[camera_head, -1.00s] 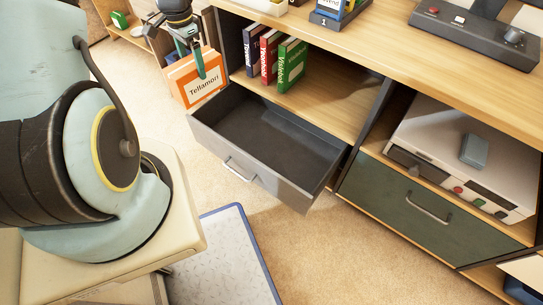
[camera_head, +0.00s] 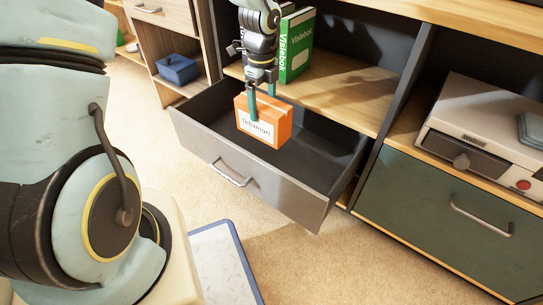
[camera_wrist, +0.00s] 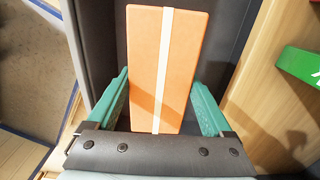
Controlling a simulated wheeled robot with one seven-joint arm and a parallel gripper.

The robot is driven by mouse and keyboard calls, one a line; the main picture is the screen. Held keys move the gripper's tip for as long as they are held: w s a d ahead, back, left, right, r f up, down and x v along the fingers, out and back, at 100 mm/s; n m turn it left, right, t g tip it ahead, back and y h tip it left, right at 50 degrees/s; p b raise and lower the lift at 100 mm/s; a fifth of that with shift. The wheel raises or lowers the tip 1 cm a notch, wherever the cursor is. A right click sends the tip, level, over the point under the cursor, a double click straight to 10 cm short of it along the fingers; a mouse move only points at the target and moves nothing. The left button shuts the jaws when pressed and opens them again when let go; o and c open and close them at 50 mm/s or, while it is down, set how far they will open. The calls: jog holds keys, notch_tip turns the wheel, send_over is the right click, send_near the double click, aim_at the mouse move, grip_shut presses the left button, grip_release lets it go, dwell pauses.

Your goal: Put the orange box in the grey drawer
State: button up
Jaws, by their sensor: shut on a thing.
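The orange box (camera_head: 263,121) has a white label and hangs upright in my gripper (camera_head: 263,103). In the wrist view the orange box (camera_wrist: 165,65) shows its top with a pale strip, between the two green fingers of my gripper (camera_wrist: 162,105). The grey drawer (camera_head: 238,178) is pulled open and its inside is dark and looks empty. The box is over the drawer's opening, near its middle. I cannot tell whether its underside touches the drawer floor.
A green book (camera_head: 298,45) stands on the wooden shelf behind the drawer. A closed green drawer (camera_head: 440,215) is to the right, under a grey device (camera_head: 485,125). A blue container (camera_head: 178,69) sits on a shelf at the back left.

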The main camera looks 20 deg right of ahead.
aim_at(264, 133)
notch_tip(264, 133, down, 10)
jog(key=b, duration=0.4)
jog(key=shift+d, duration=0.1)
jog(key=shift+f, duration=0.1)
jog(key=o, duration=1.3)
jog(key=shift+o, duration=0.2)
